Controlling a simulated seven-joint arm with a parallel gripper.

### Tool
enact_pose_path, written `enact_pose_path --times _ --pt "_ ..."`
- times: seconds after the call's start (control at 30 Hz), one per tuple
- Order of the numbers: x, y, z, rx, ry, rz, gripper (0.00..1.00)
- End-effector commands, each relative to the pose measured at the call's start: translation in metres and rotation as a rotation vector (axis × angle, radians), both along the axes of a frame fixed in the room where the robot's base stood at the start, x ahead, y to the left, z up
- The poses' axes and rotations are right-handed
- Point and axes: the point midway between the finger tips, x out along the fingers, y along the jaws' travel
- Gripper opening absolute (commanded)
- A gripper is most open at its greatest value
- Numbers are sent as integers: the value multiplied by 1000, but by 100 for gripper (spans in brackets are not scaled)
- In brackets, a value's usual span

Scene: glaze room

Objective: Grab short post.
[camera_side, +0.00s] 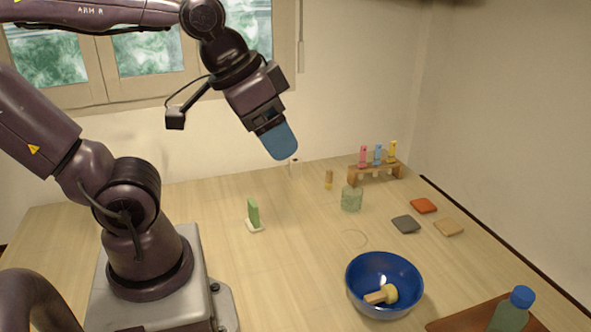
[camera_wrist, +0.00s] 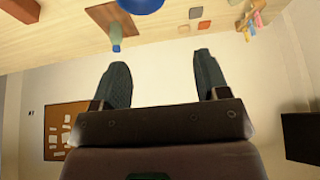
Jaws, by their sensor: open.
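My gripper (camera_side: 281,148) is high above the back of the table, fingers angled downward. In the wrist view its two fingers (camera_wrist: 160,65) are spread apart with nothing between them. I cannot tell for sure which is the short post. Neither is touched by my gripper. I cannot make out either one in the wrist view.
A glass jar (camera_side: 351,199), flat tiles (camera_side: 405,224), and a green piece on a white base (camera_side: 253,214) stand around. A blue bowl (camera_side: 365,296) holds a wooden tool. A bottle (camera_side: 512,312) stands front right. The middle is mostly clear.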

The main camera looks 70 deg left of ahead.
Motion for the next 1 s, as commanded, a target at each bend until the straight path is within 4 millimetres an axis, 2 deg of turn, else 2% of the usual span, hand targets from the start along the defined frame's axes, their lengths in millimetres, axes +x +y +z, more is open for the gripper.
enact_pose_path --times 0.17,0.27,0.5,0.7,1.0 --pt "31 25 -15 72 126 -2 68" --pt "54 47 -32 142 220 -8 68" --pt "98 105 -85 352 458 -45 68" --pt "124 157 -137 567 668 -116 68" --pt "146 234 -209 942 995 -316 68"
